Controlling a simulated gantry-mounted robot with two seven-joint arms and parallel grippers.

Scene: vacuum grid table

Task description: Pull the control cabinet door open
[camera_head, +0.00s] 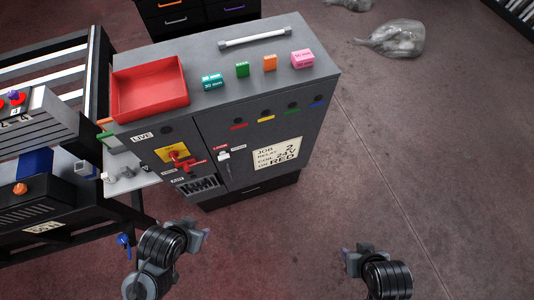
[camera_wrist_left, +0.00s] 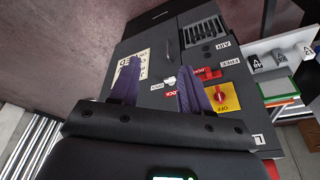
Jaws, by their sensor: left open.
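The grey control cabinet (camera_head: 215,135) stands in the middle of the head view, its front closed. Its right door (camera_head: 285,130) carries a job card (camera_head: 278,153); a white knob (camera_head: 223,156) and a dark slim handle (camera_head: 228,172) sit near the door's left edge. A red rotary switch on a yellow plate (camera_head: 172,153) and a red lever (camera_head: 191,166) are left of the seam. My left gripper (camera_head: 200,237) is in front of the cabinet, open and empty; the left wrist view shows the handle (camera_wrist_left: 171,64) between its fingers (camera_wrist_left: 158,82), beyond the tips. My right gripper (camera_head: 352,258) hangs farther right, away from the cabinet.
A black-framed bench (camera_head: 60,235) stands close on the left. Floor right of the cabinet is clear up to a plastic bag (camera_head: 397,38).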

